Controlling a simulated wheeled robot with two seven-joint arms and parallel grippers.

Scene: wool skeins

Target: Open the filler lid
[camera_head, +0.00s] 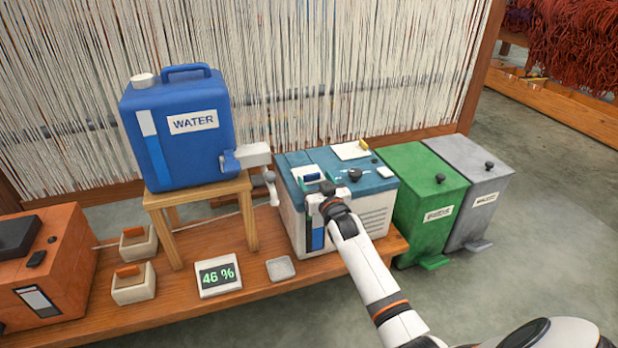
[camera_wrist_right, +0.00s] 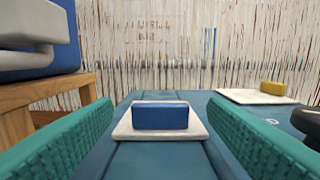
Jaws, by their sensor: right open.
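The teal-topped white machine (camera_head: 380,185) stands on the wooden bench. On its top, at the left, lies a white lid (camera_head: 304,170) with a blue grip (camera_head: 311,177), and the lid looks closed. My right gripper (camera_head: 325,188) is over the front left of the machine, close to this lid. In the right wrist view the blue grip (camera_wrist_right: 160,117) stands on the white lid plate (camera_wrist_right: 122,128), centred between the teal fingers of my right gripper (camera_wrist_right: 161,110). The fingers are open, with a gap on each side of the grip. My left gripper is out of view.
A blue water canister (camera_head: 180,150) on a wooden stand (camera_head: 248,210) has its tap reaching toward the machine's left. A white panel with a yellow grip (camera_head: 363,144) and a black knob (camera_head: 355,175) share the machine top. Green (camera_head: 430,190) and grey (camera_head: 480,185) bins stand right.

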